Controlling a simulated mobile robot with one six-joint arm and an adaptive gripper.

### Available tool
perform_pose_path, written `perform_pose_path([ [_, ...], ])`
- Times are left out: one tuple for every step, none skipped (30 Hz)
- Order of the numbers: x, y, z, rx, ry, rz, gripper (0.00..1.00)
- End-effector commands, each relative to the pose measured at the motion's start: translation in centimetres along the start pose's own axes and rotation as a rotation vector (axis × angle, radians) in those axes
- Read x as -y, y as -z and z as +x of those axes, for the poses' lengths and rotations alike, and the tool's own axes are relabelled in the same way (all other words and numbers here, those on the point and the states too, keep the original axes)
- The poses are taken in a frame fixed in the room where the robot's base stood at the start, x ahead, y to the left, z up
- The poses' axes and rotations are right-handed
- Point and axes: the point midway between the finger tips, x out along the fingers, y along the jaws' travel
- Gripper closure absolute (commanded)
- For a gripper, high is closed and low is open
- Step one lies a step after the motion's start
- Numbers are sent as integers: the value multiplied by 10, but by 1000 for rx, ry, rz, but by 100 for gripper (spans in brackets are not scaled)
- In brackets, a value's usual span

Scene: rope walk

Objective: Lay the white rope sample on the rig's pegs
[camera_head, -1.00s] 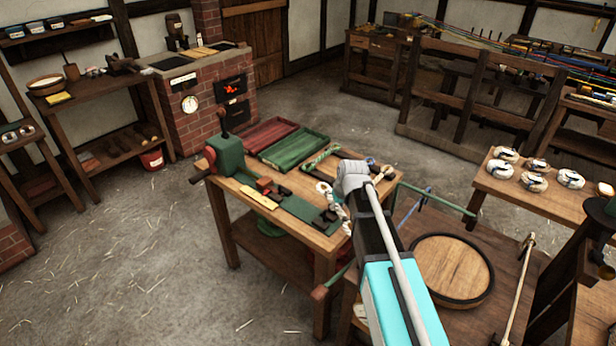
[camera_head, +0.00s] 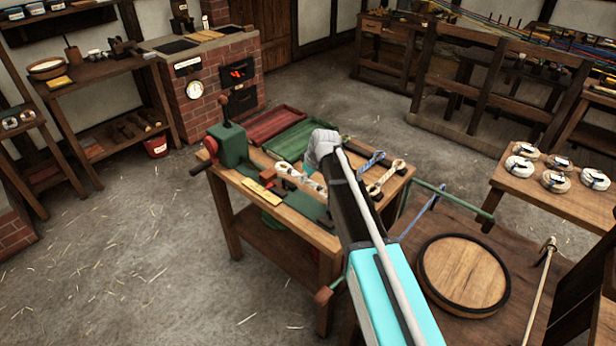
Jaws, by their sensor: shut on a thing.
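The white rope sample (camera_head: 292,172) shows to the left of my wrist, above or against the rig. It has an eye at its left end, and its right part is hidden behind my arm. My gripper (camera_head: 321,148) is over the bench and is shut on the white rope sample; my wrist hides its fingertips. The rig (camera_head: 234,146) is a green machine with a crank and a long green bed, with red blocks on it. I cannot make out single pegs or tell whether the rope touches them.
A red tray (camera_head: 272,123) and a green tray (camera_head: 296,138) lie at the bench's back. A blue sample (camera_head: 373,159) and a pale sample (camera_head: 387,178) lie right of my arm. A round wooden lid (camera_head: 463,273) is on the right table. Floor left of the bench is clear.

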Motion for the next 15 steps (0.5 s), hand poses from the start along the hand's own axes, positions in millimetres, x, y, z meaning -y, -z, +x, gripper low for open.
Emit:
perform_pose_path([
  [-1, -1, 0, 0, -1, 2, 100],
  [-2, -1, 0, 0, -1, 3, 100],
  [-2, -2, 0, 0, -2, 4, 100],
  [-3, -2, 0, 0, -2, 5, 100],
  [-3, -3, 1, 0, -2, 5, 100],
  [-4, -3, 1, 0, -3, 6, 100],
  [-4, -4, 2, 0, -3, 6, 100],
  [-4, -4, 3, 0, -3, 7, 100],
  [-4, -5, 4, 0, -3, 7, 100],
  [-4, -5, 5, 0, -3, 7, 100],
  [-4, -6, 6, 0, -3, 8, 100],
  [-5, -6, 7, 0, -3, 8, 100],
  [-5, -7, 8, 0, -3, 8, 100],
  [-5, -8, 10, 0, -3, 8, 100],
  [-5, -8, 11, 0, -3, 8, 100],
])
